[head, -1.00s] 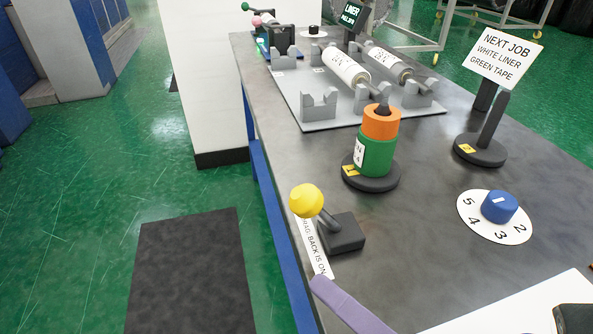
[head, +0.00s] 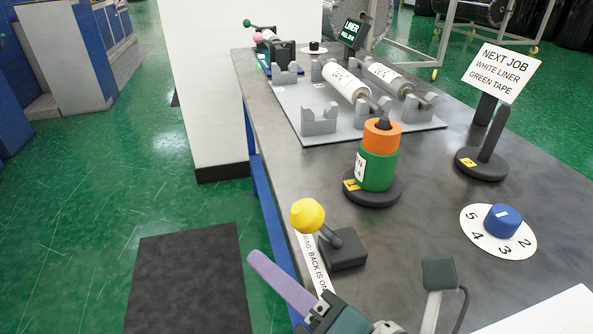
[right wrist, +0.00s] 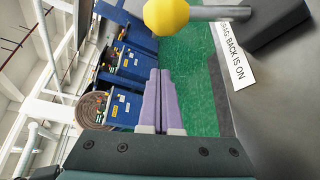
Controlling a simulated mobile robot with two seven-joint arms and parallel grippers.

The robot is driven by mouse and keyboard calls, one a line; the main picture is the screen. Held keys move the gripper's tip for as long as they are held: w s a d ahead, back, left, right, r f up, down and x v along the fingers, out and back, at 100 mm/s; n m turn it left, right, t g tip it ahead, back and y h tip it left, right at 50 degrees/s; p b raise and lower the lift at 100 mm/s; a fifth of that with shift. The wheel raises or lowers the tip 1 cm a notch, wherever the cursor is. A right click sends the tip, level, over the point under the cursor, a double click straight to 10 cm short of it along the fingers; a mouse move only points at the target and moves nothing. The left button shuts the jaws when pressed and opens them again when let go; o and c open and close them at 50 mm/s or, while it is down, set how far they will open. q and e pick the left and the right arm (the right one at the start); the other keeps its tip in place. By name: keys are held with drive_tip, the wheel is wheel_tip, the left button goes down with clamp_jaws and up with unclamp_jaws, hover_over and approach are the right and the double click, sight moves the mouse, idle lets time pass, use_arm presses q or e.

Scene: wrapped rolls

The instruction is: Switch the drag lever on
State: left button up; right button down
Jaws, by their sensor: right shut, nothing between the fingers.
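The drag lever has a yellow ball knob (head: 307,215) on a grey rod rising from a dark block (head: 343,249) near the table's left edge. The rod tilts left, toward that edge. A white label (head: 312,262) beside it reads "BACK IS ON", its first word partly hidden. My right gripper (head: 257,261) has its purple fingers shut and empty, out past the table edge, left of and below the knob in the picture, apart from it. In the right wrist view the shut fingers (right wrist: 160,76) point below the yellow knob (right wrist: 166,16), with a gap. My left gripper is not in view.
A green and orange tape stack (head: 378,165) stands behind the lever. A numbered dial with a blue knob (head: 502,221) lies to the right. A sign (head: 502,72) reads "NEXT JOB". White rolls (head: 346,81) rest on a grey plate behind. Open floor lies left of the table.

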sight(320, 228)
drive_tip(key=w+d+p, duration=0.1)
drive_tip(key=w+d+r, duration=0.1)
drive_tip(key=shift+w+d+r+p, duration=0.15)
drive_tip(key=shift+d+r+p, duration=0.1)
drive_tip(key=shift+d+p, duration=0.15)
drive_tip(key=shift+d+r, duration=0.1)
drive_tip(key=shift+r, duration=0.1)
idle(0.4)
